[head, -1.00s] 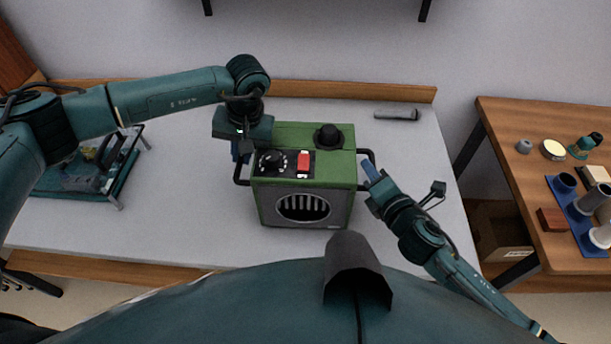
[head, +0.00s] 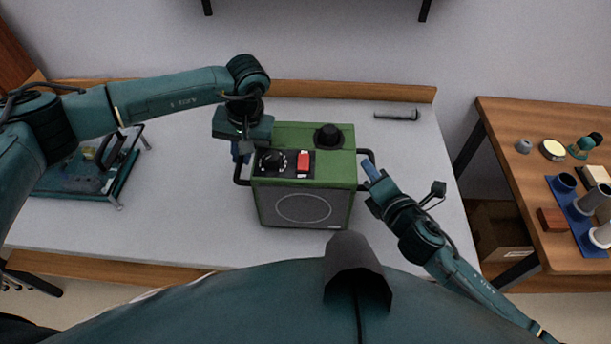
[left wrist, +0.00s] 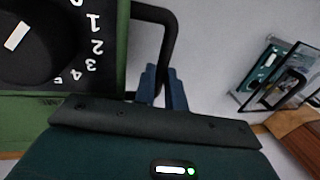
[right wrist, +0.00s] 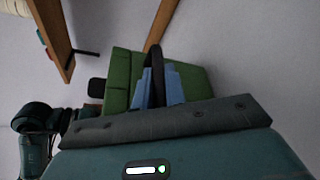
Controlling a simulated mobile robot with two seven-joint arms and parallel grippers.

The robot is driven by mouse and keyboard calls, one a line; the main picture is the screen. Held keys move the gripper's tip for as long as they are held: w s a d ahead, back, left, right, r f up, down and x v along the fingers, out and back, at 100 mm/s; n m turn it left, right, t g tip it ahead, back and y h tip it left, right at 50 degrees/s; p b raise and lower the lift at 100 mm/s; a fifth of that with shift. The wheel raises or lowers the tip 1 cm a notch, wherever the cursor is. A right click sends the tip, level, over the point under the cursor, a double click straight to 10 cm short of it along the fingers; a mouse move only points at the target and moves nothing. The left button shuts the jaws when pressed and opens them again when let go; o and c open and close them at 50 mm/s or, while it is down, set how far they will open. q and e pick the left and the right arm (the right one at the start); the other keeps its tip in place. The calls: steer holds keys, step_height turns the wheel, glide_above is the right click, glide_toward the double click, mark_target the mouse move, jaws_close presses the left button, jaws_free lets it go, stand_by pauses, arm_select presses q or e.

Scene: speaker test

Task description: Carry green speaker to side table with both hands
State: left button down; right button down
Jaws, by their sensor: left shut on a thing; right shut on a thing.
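The green speaker (head: 305,200) is at the middle of the grey-topped table (head: 400,220), upright, with a dial, red switch and black knob on top. I cannot tell whether its base touches the table. My left gripper (head: 241,152) is shut on its left black handle, which shows in the left wrist view (left wrist: 163,40). My right gripper (head: 370,170) is shut on the right handle, also seen between the fingers in the right wrist view (right wrist: 156,80). The wooden side table (head: 520,180) stands at the right, apart from the grey table.
A dark cylindrical tool (head: 397,115) lies at the back right. The side table's right part holds a blue rack (head: 580,215), a brown block (head: 552,219) and small items; its left front is clear. A cardboard box (head: 500,230) is below.

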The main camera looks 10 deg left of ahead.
arm_select(q)
steer(key=shift+r, duration=0.1)
steer(key=shift+w+r, duration=0.15)
steer(key=shift+r, duration=0.1)
arm_select(e)
steer(key=shift+w+r, duration=0.1)
steer(key=shift+r, duration=0.25)
